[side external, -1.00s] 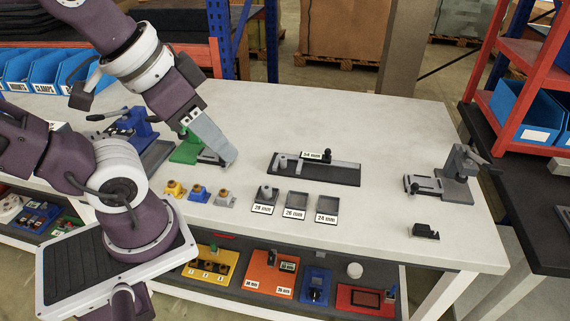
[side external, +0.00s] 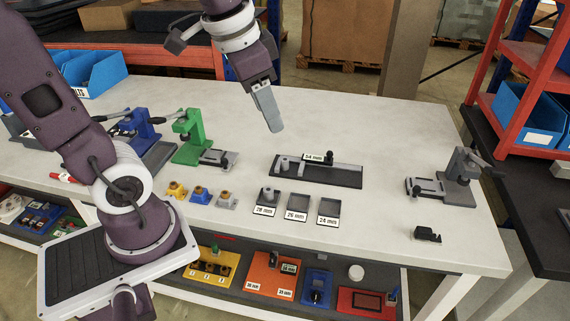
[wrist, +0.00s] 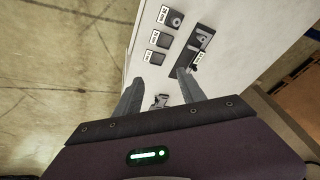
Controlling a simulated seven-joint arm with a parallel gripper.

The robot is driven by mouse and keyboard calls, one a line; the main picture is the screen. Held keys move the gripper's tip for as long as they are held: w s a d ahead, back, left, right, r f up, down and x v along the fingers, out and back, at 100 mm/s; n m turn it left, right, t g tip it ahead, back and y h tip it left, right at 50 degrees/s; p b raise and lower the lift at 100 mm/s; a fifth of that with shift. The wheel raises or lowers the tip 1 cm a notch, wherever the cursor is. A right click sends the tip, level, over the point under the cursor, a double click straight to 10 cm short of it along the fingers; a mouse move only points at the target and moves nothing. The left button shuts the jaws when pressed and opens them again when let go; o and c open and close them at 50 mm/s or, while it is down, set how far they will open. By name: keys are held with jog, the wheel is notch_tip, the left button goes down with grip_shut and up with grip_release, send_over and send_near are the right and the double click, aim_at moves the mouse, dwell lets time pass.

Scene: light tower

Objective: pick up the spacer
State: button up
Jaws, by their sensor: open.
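Nothing in view is marked as the spacer. A grey piece with a round top (side external: 268,193) sits in the tray labelled 28 mm and may be it; it also shows in the wrist view (wrist: 176,20). The 26 mm tray (side external: 297,200) and 24 mm tray (side external: 328,207) look empty. My gripper (side external: 275,127) hangs above the table behind the trays, apart from everything. In the wrist view its two fingers (wrist: 160,80) are spread with nothing between them.
A dark fixture (side external: 345,178) labelled 54 mm, with a grey cylinder and black knob, lies behind the trays. A green press (side external: 188,140), small yellow, blue and grey blocks, and a grey clamp device (side external: 455,185) stand around. The table's back right is clear.

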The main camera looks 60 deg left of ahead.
jog(key=w+a+f+m+g, duration=0.2)
jog(key=w+a+f, duration=0.55)
jog(key=w, duration=0.25)
jog(key=m+g, duration=0.2)
jog(key=m, duration=0.1)
send_over(285, 159)
jog(key=shift+h, duration=0.3)
jog(key=f, duration=1.3)
jog(key=shift+d+f, duration=0.2)
jog(key=shift+f, duration=0.1)
jog(key=f, duration=0.7)
jog(key=shift+a+f, duration=0.15)
jog(key=shift+a, duration=0.05)
grip_shut()
